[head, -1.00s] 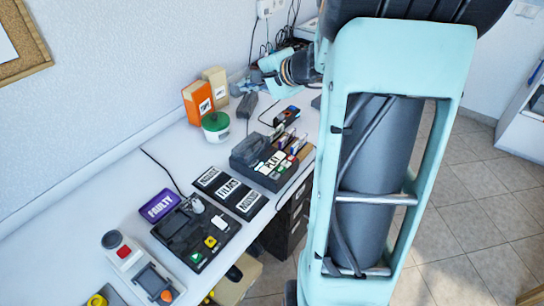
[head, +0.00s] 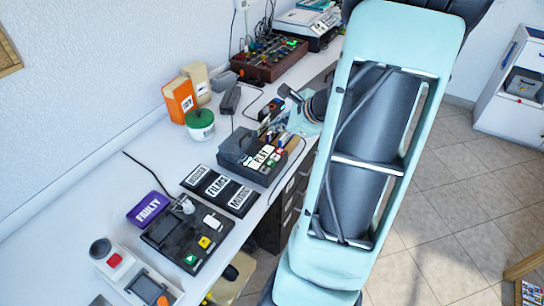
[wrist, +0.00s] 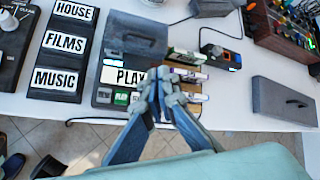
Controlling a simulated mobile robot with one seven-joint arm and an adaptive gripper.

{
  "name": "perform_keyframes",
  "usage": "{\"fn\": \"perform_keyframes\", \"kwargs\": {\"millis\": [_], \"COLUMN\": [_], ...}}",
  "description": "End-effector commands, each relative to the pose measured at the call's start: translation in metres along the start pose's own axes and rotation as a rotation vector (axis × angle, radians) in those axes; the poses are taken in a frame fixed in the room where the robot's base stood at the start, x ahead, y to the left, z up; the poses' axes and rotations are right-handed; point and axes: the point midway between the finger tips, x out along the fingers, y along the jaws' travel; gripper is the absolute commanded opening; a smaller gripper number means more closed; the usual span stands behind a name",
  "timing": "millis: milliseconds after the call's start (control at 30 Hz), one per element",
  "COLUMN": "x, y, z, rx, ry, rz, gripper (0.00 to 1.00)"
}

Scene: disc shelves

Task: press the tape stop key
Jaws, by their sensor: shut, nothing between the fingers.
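The tape player (head: 236,146) is a dark grey box on the desk with a large PLAY label (head: 259,160) and a row of small keys. It also shows in the wrist view (wrist: 128,38), where a grey key and a green key (wrist: 121,97) sit below the label. I cannot read which key is stop; my gripper hides the right part of the row. My gripper (wrist: 158,84) is shut and empty, in front of the player's right part. I cannot tell whether it touches. In the head view its fingers are not clear beside my arm.
A dark board with HOUSE, FILMS and MUSIC labels (wrist: 66,42) lies left of the player. A grey case (wrist: 284,105) and a small device with an orange end (wrist: 222,56) lie right.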

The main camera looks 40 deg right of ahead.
Motion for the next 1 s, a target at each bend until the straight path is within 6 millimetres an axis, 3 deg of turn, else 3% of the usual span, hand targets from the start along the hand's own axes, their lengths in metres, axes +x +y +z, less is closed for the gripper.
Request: {"fn": "perform_keyframes", "kwargs": {"millis": [467, 1000], "x": [0.005, 0.053], "y": [0.004, 0.039], "z": [-0.003, -0.038], "rx": [-0.002, -0.003], "ry": [-0.001, -0.001], "rz": [0.001, 0.001], "gripper": [0.0, 0.0]}}
